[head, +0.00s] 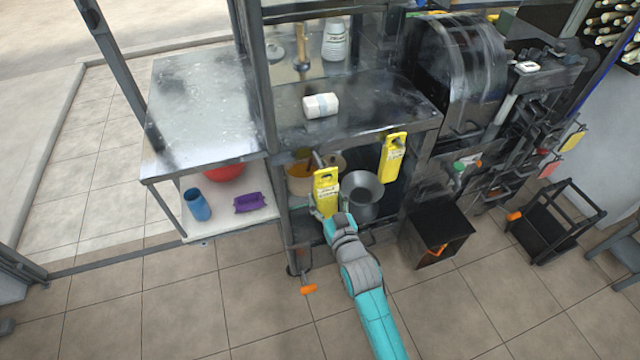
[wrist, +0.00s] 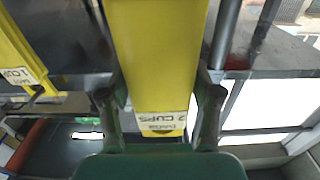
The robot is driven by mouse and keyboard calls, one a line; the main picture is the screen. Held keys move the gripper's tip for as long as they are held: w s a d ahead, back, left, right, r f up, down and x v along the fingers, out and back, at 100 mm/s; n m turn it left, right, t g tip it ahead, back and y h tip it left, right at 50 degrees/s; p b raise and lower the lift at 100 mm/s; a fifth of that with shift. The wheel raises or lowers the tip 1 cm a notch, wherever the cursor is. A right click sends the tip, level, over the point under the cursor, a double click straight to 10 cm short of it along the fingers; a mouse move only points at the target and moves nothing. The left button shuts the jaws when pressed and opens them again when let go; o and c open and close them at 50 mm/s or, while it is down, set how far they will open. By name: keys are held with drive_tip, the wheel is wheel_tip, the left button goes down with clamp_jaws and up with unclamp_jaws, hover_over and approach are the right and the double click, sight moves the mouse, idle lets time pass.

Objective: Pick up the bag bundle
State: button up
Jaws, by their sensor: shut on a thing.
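A yellow bag bundle (head: 326,184) with a white label is upright at the front of the dark stand in the head view. It also shows in the wrist view (wrist: 160,50), with a label reading "2 CUPS" at its end. My gripper (head: 326,210) is shut on this bundle near its lower end; the two fingers (wrist: 159,103) press its sides in the wrist view. A dark peg is at the bundle's top; I cannot tell whether it still hangs there. A second yellow bag bundle (head: 393,157) hangs to the right, labelled "1 CUP" in the wrist view (wrist: 22,62).
A metal pot (head: 362,208) stands on the shelf right behind my gripper. A blue cup (head: 196,205), a purple item (head: 249,203) and a red bowl (head: 224,173) are on the lower left shelf. A white roll (head: 320,105) lies on the counter. The tiled floor in front is mostly clear.

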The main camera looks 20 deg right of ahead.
drive_tip(key=s, duration=1)
drive_tip(key=shift+s, duration=0.2)
idle(0.7)
